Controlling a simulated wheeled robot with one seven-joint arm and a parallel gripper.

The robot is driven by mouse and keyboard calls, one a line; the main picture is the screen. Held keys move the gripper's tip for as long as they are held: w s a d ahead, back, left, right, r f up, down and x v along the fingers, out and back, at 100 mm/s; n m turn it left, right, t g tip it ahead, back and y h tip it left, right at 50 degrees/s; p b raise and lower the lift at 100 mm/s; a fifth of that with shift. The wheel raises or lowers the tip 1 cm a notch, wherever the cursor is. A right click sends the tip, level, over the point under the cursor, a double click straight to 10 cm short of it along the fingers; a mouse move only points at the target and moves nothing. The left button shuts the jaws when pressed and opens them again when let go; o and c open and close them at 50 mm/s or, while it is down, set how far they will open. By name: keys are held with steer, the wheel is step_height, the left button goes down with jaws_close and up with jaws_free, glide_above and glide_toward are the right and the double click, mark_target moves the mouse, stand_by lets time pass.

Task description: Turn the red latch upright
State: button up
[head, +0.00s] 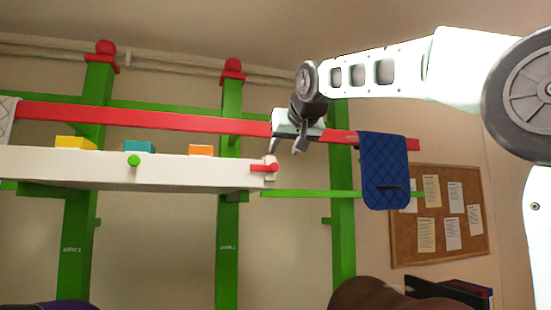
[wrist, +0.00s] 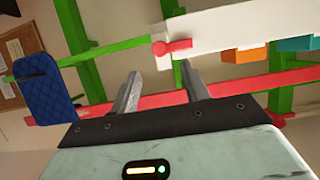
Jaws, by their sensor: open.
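The red latch (head: 265,168) is at the right end of the white shelf box (head: 180,173) and lies roughly level, its knob end towards the right. In the wrist view the latch (wrist: 173,47) sits on the box's end, beyond the fingertips. My gripper (head: 287,148) is open and empty, above and a little right of the latch in the head view. Its two fingers (wrist: 160,78) show apart in the wrist view, with nothing between them but background and part of the red rail (wrist: 150,100). I see no contact with the latch.
A blue quilted pad (head: 385,170) hangs on the red rail to the right. Yellow (head: 75,142), teal (head: 140,146) and orange (head: 201,150) blocks show along the box's top. Green posts (head: 229,200) and a thin green bar (head: 310,194) stand close by.

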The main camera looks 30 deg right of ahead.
mark_target(275, 165)
steer(key=p+x, duration=0.2)
steer(key=x, duration=0.6)
steer(key=shift+w+f+p, duration=0.15)
steer(key=shift+w+p, duration=0.05)
steer(key=shift+p, duration=0.2)
steer(key=c, duration=1)
